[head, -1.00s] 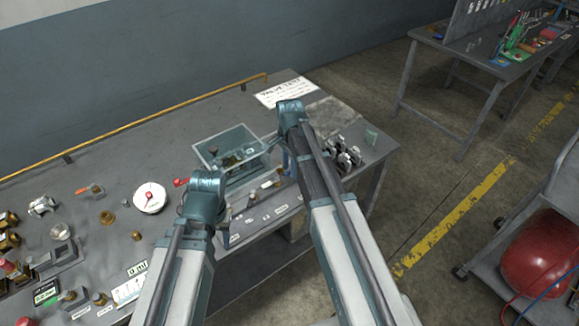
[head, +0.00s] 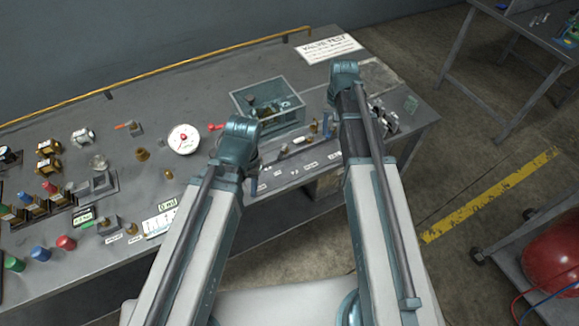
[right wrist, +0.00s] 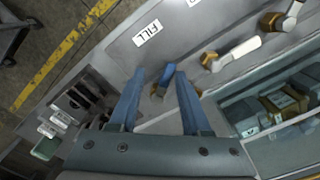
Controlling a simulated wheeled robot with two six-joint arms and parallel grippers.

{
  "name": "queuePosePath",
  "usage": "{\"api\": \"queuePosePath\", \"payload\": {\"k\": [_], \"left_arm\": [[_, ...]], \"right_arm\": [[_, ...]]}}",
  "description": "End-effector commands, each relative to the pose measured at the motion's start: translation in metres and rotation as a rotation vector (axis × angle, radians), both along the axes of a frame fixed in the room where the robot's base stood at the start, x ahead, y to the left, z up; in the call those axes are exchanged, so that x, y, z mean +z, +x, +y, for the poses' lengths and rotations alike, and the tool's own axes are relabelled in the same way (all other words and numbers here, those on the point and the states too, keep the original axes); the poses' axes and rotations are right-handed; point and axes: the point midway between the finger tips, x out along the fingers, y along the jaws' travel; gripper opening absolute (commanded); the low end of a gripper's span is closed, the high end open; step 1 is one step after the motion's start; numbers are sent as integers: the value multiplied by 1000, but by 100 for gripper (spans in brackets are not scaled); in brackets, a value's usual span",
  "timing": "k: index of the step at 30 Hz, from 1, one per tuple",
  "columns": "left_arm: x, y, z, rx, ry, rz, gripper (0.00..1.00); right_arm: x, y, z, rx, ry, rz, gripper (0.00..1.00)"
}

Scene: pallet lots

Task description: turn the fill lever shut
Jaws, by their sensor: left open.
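The fill lever (right wrist: 168,73) has a blue handle on a brass valve body, beside the white FILL label (right wrist: 147,33) in the right wrist view. In the head view my right gripper (head: 330,123) hangs over the bench's right part, and my arm hides the lever. My left gripper (head: 253,186) is open and partly hidden by its wrist, at the bench's front edge left of the valve row.
A clear-walled bin (head: 268,103) stands behind the valves. A white-handled valve (right wrist: 235,53) sits close to the right gripper. Dark metal parts (head: 383,117) stand at the bench's right end. A white dial (head: 184,139) and several fittings lie to the left.

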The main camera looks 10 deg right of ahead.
Motion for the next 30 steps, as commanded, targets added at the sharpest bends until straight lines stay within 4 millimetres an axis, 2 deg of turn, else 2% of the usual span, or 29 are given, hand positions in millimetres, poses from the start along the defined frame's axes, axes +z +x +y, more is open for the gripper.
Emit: {"api": "queuePosePath", "payload": {"k": [2, 3, 24, 29, 30], "left_arm": [[0, 0, 0, 0, 0, 0, 47], [17, 0, 0, 0, 0, 0, 47], [124, 0, 0, 0, 0, 0, 47], [145, 0, 0, 0, 0, 0, 47], [140, 0, 0, 0, 0, 0, 47]], "right_arm": [[0, -2, -4, 87, 0, 0, 47], [17, -1, -3, 80, 0, 0, 47], [124, -1, -3, 74, 0, 0, 47], [145, -1, -3, 74, 0, 0, 47], [140, -4, 2, 84, -1, 1, 47]]}}
